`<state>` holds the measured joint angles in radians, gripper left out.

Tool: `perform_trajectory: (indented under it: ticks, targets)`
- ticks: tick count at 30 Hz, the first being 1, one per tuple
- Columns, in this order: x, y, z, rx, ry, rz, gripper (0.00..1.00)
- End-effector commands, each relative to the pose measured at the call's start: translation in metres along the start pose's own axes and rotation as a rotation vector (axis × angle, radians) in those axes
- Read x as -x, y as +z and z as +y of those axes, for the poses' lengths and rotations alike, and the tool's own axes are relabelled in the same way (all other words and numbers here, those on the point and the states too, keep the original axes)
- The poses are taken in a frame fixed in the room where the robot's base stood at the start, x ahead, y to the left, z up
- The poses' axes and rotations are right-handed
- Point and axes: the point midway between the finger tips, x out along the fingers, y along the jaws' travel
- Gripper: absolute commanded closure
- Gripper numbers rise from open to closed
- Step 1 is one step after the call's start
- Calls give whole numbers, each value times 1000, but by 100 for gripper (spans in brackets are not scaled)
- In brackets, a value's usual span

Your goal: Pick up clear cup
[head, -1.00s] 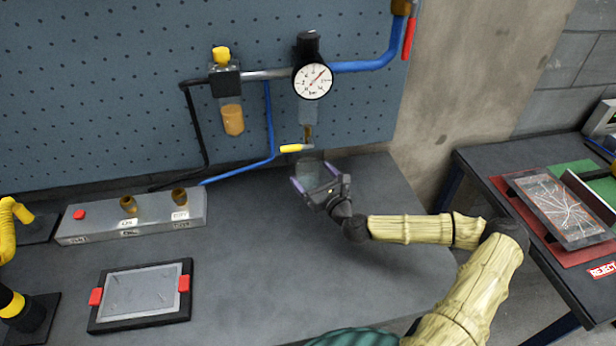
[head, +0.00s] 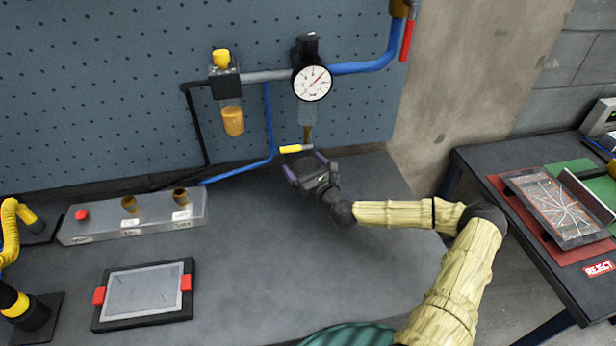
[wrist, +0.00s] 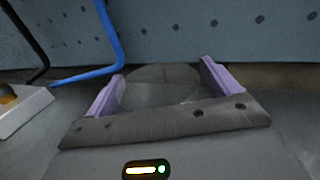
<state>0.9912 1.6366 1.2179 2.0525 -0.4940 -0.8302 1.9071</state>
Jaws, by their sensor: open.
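The clear cup (wrist: 162,84) shows faintly in the wrist view as a see-through round shape between the two purple fingers. Its outline is hard to make out, and I cannot tell whether either finger touches it. My gripper (wrist: 162,72) is open around it, one finger on each side. In the head view my gripper (head: 304,164) is low over the back of the bench, below the pressure gauge. There its body and fingers largely hide the cup.
The pressure gauge (head: 312,83) and yellow valve handle (head: 295,148) hang just above my gripper. A blue hose (head: 269,120) runs to the left. A grey box (head: 130,217) and a framed plate (head: 143,292) stand left on the bench. The bench's middle is clear.

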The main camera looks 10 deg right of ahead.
Motion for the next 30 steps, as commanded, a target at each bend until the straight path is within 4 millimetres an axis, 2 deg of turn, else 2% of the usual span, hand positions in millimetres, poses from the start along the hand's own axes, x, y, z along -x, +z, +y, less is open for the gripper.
perform_trajectory:
  ticks: [6,13,15,26,30]
  targets:
    - [0,0,0,0,0,0,13]
    - [0,0,0,0,0,0,58]
    - [0,0,0,0,0,0,63]
    - [4,6,0,0,0,-1,63]
    - [4,26,-1,2,0,-2,63]
